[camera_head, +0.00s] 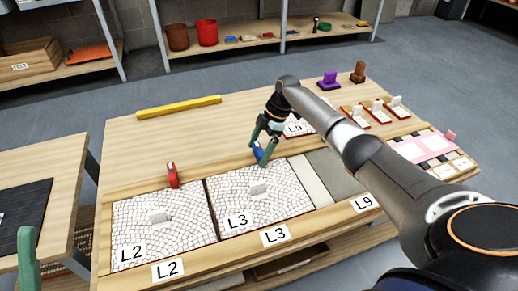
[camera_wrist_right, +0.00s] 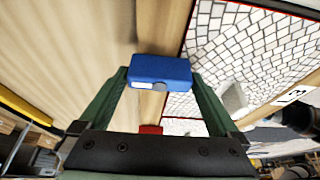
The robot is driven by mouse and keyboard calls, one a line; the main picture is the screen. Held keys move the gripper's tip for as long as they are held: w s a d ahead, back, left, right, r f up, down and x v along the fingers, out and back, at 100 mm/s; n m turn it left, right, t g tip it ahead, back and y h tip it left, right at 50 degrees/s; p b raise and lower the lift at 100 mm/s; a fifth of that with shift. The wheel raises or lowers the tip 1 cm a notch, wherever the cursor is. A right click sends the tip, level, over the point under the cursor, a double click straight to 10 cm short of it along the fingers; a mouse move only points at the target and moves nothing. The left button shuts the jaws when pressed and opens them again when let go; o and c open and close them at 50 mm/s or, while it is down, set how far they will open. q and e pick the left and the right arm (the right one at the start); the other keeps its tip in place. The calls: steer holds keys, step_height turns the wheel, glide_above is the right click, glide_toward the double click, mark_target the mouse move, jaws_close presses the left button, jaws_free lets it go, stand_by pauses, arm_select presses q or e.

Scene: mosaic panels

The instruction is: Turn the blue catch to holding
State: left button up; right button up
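The blue catch (camera_head: 258,151) sits at the back edge of the panel L3 (camera_head: 290,203), on the wooden frame. My right gripper (camera_head: 261,151) reaches down over it, with one green finger on each side. In the right wrist view the blue catch (camera_wrist_right: 160,70) fills the space between the fingertips (camera_wrist_right: 160,82), and both fingers appear to touch its ends. How the catch meets the frame is hidden from view. At the lower left of the head view a green finger of my left gripper (camera_head: 27,258) shows; its opening cannot be seen.
A red catch (camera_head: 172,175) stands behind panel L2 (camera_head: 130,215).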

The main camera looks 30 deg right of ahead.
arm_select(q)
steer(key=w+y+p, duration=0.1)
steer(key=p, duration=0.1)
steer(key=r+n+y+p, duration=0.1)
steer(key=p, duration=0.1)
steer(key=shift+w+a+r+y, duration=0.25)
steer(key=shift+w+y, duration=0.05)
steer(key=shift+w, duration=0.05)
arm_select(e)
steer(key=v, duration=1.2)
steer(key=shift+r, duration=0.2)
arm_select(q)
steer(key=shift+s+t, duration=0.15)
steer(key=shift+t, duration=0.15)
arm_select(e)
steer(key=shift+s+d, duration=0.1)
